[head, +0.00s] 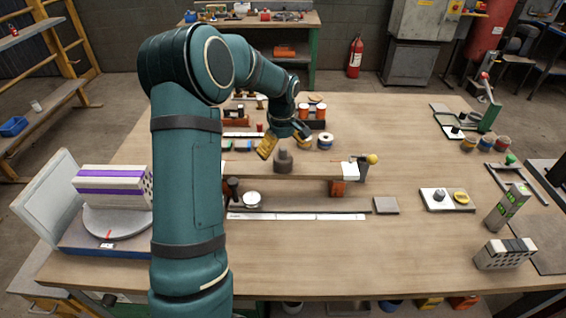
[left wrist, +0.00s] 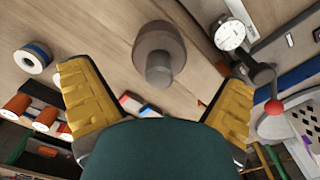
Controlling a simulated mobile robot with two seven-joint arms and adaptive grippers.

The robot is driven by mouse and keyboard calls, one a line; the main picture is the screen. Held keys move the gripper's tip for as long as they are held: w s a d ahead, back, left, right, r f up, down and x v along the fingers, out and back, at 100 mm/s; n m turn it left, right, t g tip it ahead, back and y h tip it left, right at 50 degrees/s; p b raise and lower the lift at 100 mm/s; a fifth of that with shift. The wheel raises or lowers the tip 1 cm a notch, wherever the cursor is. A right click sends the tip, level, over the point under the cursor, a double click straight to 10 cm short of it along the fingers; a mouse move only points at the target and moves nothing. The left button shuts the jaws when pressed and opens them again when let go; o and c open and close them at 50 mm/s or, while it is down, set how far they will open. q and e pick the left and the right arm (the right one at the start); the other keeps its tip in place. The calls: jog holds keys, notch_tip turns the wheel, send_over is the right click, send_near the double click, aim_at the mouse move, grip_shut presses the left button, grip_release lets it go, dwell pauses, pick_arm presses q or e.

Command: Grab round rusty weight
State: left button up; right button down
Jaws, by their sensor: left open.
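The round weight (head: 283,161) is a dull grey-brown cylinder with a narrower knob on top. In the left wrist view the weight (left wrist: 158,50) shows from above, beyond and between my fingers. My left gripper (head: 286,140) has yellow fingers spread wide, just behind the weight in the head view. In the left wrist view the left gripper (left wrist: 156,78) is open and empty, with no finger seen touching the weight. My right gripper is not in view.
A white dial gauge (left wrist: 230,35) and a rod with a red ball (left wrist: 273,106) stand beside the weight. A blue-rimmed spool (head: 325,141) and orange spools (head: 305,113) are close by. A fan-like turntable (head: 118,222) is at left. The table's front is mostly clear.

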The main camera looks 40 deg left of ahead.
aim_at(283, 159)
pick_arm(q)
notch_tip(283, 159, down, 4)
jog(key=shift+d+f+b, duration=0.1)
jog(key=shift+f+b, duration=0.15)
jog(key=shift+b, duration=0.25)
jog(key=c, duration=1.4)
jog(key=shift+c, duration=0.2)
jog(key=shift+w+r, duration=0.1)
jog(key=shift+r, duration=0.05)
